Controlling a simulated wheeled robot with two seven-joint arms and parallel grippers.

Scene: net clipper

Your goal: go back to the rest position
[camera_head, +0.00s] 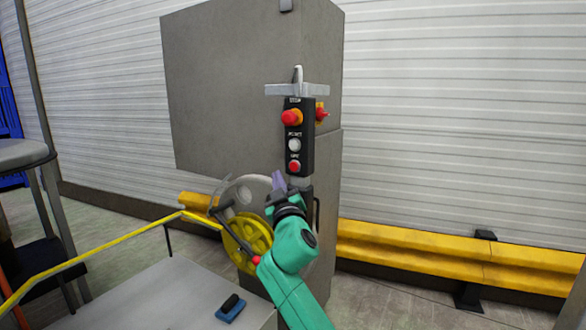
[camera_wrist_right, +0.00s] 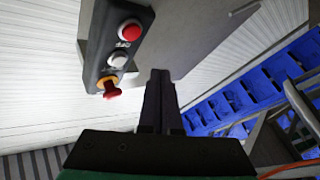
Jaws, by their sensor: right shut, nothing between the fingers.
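My right gripper (camera_head: 279,183) is in the head view at the end of my green right arm, just below and left of the black control box (camera_head: 293,158). In the right wrist view its two dark fingers (camera_wrist_right: 160,76) are together with nothing between them. The control box, with red and white buttons, also shows in the right wrist view (camera_wrist_right: 101,52), left of the fingers and apart from them in the picture. My left gripper is in neither view.
A tall grey cabinet (camera_head: 235,95) stands behind the control box. A yellow wheel (camera_head: 246,243) is left of my arm. A grey surface (camera_head: 150,295) at lower left carries a blue block (camera_head: 230,311). A yellow barrier (camera_head: 430,257) runs along the wall.

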